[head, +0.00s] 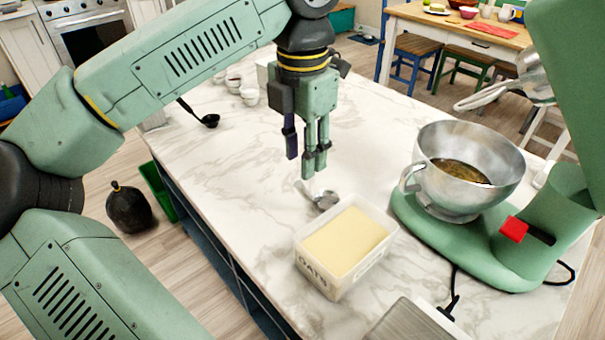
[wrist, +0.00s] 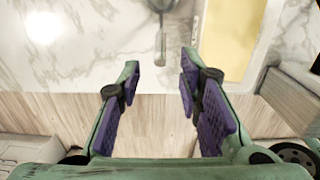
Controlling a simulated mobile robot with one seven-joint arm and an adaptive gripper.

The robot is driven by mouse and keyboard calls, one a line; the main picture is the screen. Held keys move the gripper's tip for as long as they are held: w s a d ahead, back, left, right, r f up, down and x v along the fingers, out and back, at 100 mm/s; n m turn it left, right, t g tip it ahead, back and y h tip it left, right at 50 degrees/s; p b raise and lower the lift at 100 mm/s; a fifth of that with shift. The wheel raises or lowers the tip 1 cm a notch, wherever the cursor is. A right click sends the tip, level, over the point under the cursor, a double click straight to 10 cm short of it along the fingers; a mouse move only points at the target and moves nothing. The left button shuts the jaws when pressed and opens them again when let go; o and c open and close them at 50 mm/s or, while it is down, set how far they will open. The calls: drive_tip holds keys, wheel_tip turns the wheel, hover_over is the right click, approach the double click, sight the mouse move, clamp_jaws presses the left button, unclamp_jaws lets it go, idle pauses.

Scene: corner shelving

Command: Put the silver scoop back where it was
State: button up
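The silver scoop (head: 325,200) lies on the white marble counter, just behind the tub marked OATS (head: 318,278). In the wrist view the scoop (wrist: 160,38) is at the top centre, its upper end cut off by the frame, left of the tub (wrist: 197,28). The tub holds a pale yellow, level fill. My gripper (head: 303,162) is above the counter near the scoop, pointing down. In the wrist view my gripper (wrist: 160,66) has its fingers apart with nothing between them. It does not touch the scoop.
A green stand mixer (head: 500,262) with a metal bowl (head: 470,150) stands right of the tub. A black scoop (head: 209,121) and small white cups (head: 249,96) are on the counter's far left. A grey flat object (head: 412,322) lies in front. The counter's middle is clear.

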wheel_tip(320, 180, up, 6)
drive_tip(key=shift+r, duration=0.15)
